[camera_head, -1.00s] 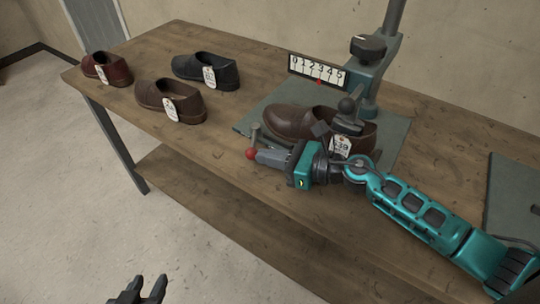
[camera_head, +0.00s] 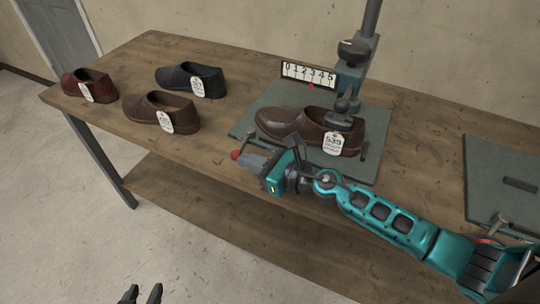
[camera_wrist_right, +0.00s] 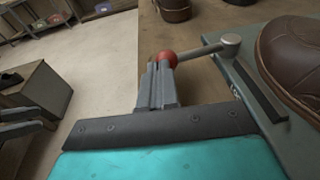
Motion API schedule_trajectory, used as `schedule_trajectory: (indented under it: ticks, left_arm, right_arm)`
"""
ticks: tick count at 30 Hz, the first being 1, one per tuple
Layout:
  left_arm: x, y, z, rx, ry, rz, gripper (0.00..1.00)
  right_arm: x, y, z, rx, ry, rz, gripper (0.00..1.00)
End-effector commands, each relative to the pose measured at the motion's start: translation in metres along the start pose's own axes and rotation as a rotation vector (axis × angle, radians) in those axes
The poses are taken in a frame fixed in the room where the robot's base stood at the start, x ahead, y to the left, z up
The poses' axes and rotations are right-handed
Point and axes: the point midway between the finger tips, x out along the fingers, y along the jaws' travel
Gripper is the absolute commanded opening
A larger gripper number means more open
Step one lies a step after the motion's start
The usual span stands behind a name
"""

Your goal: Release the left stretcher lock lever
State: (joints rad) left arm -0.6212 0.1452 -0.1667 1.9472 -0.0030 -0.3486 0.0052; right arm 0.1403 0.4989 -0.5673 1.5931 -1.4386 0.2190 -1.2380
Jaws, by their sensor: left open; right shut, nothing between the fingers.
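The left stretcher's lock lever has a red ball knob (camera_head: 235,155) and a grey pivot post (camera_head: 251,137) at the front left corner of the left stretcher plate (camera_head: 262,107). In the right wrist view the lever rod (camera_wrist_right: 200,50) runs from the post leftward to the red knob. My right gripper (camera_head: 244,160) is shut and empty, its fingertips (camera_wrist_right: 160,64) at the knob and seemingly touching it. A brown shoe (camera_head: 290,122) with a white tag sits under the stretcher's upright. My left gripper (camera_head: 143,295) is open, low in front of the table, away from the lever.
Three tagged shoes, red-brown (camera_head: 85,84), brown (camera_head: 160,110) and black (camera_head: 190,80), stand on the left of the wooden table (camera_head: 225,60). A number scale (camera_head: 308,74) stands behind the brown shoe. A second plate (camera_head: 500,175) lies at the right, with another lever (camera_head: 498,224) near my right arm.

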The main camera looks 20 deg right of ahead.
Motion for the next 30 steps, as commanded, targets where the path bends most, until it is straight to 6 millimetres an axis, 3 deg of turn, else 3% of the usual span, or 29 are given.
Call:
schedule_trajectory:
  ticks: [18, 30]
  left_arm:
    - [-0.006, -0.002, -0.003, 0.001, -0.001, -0.006, 0.43]
    - [-0.005, 0.0, -0.002, -0.001, -0.002, -0.003, 0.43]
  right_arm:
    - [0.051, 0.016, 0.01, -0.001, 0.0, 0.006, 0.0]
    - [0.065, 0.016, 0.013, 0.0, 0.0, 0.006, 0.0]
